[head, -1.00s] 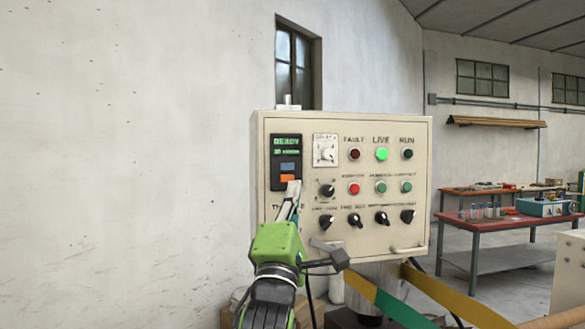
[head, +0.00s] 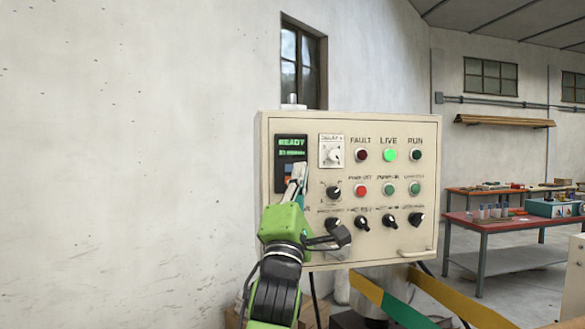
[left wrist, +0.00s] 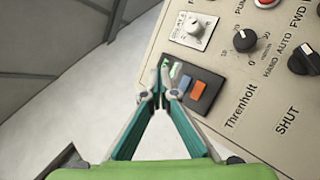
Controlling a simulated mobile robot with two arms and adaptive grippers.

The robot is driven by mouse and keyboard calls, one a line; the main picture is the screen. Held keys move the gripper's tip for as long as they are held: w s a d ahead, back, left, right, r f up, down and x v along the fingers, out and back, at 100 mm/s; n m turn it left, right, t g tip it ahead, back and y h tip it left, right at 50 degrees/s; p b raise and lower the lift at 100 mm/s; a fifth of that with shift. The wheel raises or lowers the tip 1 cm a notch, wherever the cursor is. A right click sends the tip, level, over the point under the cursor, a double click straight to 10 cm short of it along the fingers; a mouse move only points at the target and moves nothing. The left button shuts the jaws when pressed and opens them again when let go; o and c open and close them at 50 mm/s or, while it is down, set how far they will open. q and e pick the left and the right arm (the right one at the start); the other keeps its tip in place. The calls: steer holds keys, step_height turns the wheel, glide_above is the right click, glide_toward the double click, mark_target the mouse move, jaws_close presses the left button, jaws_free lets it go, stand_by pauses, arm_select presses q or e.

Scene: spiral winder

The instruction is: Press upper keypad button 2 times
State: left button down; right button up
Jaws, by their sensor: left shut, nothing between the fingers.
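The keypad (head: 284,155) is a black module at the upper left of the control panel, with a green READY display (head: 291,143). Its two stacked buttons are the upper blue button (left wrist: 184,83) and the lower orange button (left wrist: 197,91), both clear in the left wrist view. In the head view my left gripper (head: 299,168) is in front of them and mostly hides them. The left gripper is shut and empty, its tips (left wrist: 160,76) near the keypad beside the blue button. I cannot tell whether they touch it. My right gripper is not in view.
The beige control panel (head: 430,235) carries a lit green LIVE lamp (head: 389,155), other lamps, push buttons and black knobs right of the keypad. A delay dial (head: 331,152) sits close beside it. Bare wall (head: 120,150) lies left. A red workbench (head: 500,226) stands at right.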

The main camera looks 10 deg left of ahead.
arm_select(q)
steer(key=w, duration=0.1)
steer(key=w+a, duration=0.1)
steer(key=w, duration=0.1)
steer(key=w+a, duration=0.1)
steer(key=shift+w, duration=0.3)
stand_by(0.7)
steer(key=shift+w, duration=0.1)
stand_by(0.5)
steer(key=shift+w+a+p, duration=0.1)
steer(key=shift+w+p, duration=0.2)
steer(key=shift+w+a, duration=0.2)
steer(key=shift+w, duration=0.15)
stand_by(0.8)
steer(key=shift+s, duration=0.1)
steer(key=shift+s+d, duration=0.3)
steer(key=shift+s, duration=0.35)
steer(key=shift+s, duration=0.1)
